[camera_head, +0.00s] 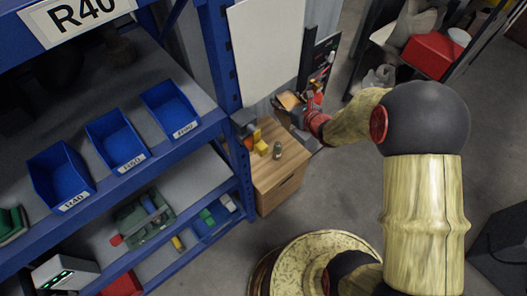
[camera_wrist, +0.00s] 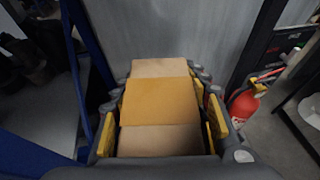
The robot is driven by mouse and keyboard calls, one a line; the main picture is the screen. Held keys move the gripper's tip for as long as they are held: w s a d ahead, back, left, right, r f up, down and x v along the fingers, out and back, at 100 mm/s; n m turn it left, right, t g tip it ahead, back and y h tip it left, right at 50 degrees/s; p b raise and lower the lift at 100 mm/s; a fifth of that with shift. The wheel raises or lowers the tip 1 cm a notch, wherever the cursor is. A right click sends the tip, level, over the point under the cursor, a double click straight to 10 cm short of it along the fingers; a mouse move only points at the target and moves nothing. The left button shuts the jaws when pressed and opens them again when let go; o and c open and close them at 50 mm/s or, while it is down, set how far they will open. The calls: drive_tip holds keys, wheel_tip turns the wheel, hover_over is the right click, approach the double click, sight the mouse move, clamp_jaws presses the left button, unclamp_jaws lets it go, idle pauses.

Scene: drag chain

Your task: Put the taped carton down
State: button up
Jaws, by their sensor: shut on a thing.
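The taped carton (camera_wrist: 160,100) is a tan box with a broad orange-yellow tape band across its middle. It fills the centre of the wrist view, between the yellow-padded fingers of my gripper (camera_wrist: 162,92). My gripper is shut on its two sides. In the head view the carton (camera_head: 290,101) is small and partly hidden by my gripper (camera_head: 296,108). It appears over or just behind the far end of a wooden cabinet (camera_head: 272,189). The carton's underside is hidden, so I cannot tell whether it touches anything.
A small grey-green cylinder (camera_head: 278,150) and a yellow object (camera_head: 260,146) stand on the cabinet. A blue shelf rack with blue bins (camera_head: 115,138) is at left. A red fire extinguisher (camera_wrist: 244,103) stands at right in the wrist view. A pale board (camera_head: 266,50) rises behind.

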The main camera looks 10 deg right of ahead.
drive_tip(key=w+a+f+b, duration=0.1)
drive_tip(key=a+f+b, duration=0.3)
drive_tip(key=f, duration=0.9)
drive_tip(key=w+a+f+n+g+y+b, duration=0.1)
drive_tip(key=a+f+b, duration=0.3)
drive_tip(key=f, duration=1)
drive_tip(key=w+a+f+n+y+b, duration=0.1)
drive_tip(key=a+f, duration=0.4)
drive_tip(key=f, duration=0.9)
drive_tip(key=shift+w+a+f+b, duration=0.15)
drive_tip(key=shift+w+a+b, duration=0.25)
drive_tip(key=shift+b, duration=1)
drive_tip(key=shift+d+f, duration=0.1)
drive_tip(key=o, duration=0.8)
drive_tip(key=shift+f, duration=0.1)
drive_tip(key=o, duration=0.5)
